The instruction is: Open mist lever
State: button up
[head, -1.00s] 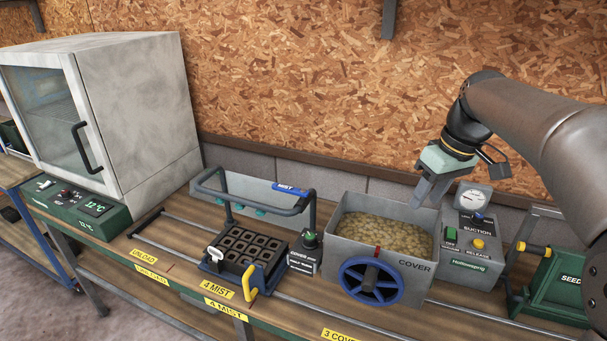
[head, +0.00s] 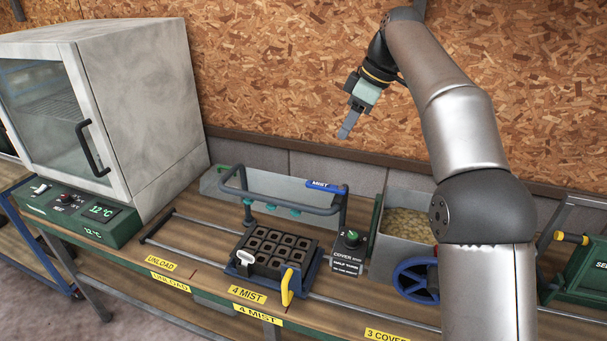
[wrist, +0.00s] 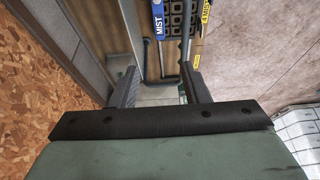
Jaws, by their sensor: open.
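The mist lever, a blue handle marked MIST (head: 327,187), sits at the right end of the dark pipe frame (head: 285,204) over the mist station. It also shows in the wrist view (wrist: 157,20) near the top edge, beyond the fingertips. My gripper (head: 346,132) is open and empty, high above and behind the lever, in front of the chipboard wall, pointing down. In the wrist view both fingers (wrist: 159,74) are spread, with dark bars of the frame visible between and beyond them.
A black seedling tray (head: 270,251) stands on the rails below the pipe, with a yellow handle (head: 287,287) at its front. A grey oven (head: 160,110) stands at left.

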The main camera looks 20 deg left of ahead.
aim_at(318, 184)
jog(key=x, duration=1.6)
jog(key=shift+w+f, duration=0.1)
jog(key=shift+f, duration=0.3)
jog(key=shift+d, duration=0.1)
grip_shut()
